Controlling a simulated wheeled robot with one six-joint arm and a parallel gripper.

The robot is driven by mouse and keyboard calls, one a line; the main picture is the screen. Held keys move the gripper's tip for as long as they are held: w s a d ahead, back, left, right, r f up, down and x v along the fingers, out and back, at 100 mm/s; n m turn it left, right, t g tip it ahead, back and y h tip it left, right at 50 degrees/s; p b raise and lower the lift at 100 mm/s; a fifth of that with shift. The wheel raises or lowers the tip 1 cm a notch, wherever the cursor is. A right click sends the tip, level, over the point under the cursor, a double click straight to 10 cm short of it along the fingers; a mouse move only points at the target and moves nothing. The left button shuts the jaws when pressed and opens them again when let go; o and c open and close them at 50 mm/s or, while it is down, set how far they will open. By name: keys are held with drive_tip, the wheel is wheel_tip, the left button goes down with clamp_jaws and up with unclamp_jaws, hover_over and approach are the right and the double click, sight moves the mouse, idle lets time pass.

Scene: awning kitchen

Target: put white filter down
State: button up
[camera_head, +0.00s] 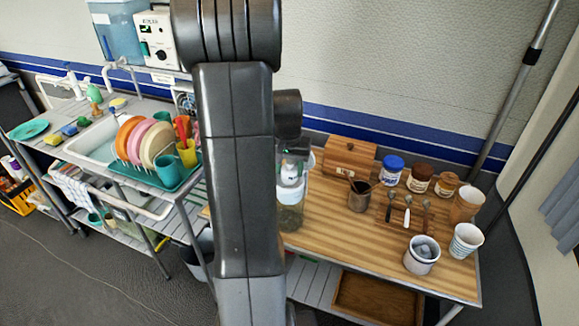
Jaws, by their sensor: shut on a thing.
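My gripper (296,150) shows only in part at the right edge of my arm, which covers the middle of the view. It is shut on a small white piece, which looks like the white filter (289,173). The fingertips are small and partly hidden. The filter appears directly above or in the mouth of a clear container (290,212) with greenish-brown contents, at the left end of the wooden table (325,228). I cannot tell whether the filter touches the container.
A wooden box (349,157), a dark cup of utensils (359,197), three lidded jars, spoons and cups stand on the table. A white mug (422,254) is near its front edge. Bare wood lies front left. A dish rack (160,177) stands left.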

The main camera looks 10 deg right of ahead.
sight(288, 172)
drive_tip(key=o, duration=1)
drive_tip(key=shift+r+p, duration=0.6)
drive_tip(key=r, duration=0.4)
drive_tip(key=s+r, duration=0.1)
drive_tip(key=r, duration=0.3)
drive_tip(key=r+b, duration=0.1)
drive_tip(key=r, duration=0.3)
drive_tip(key=shift+s+a, duration=0.35)
drive_tip(key=shift+f, duration=0.1)
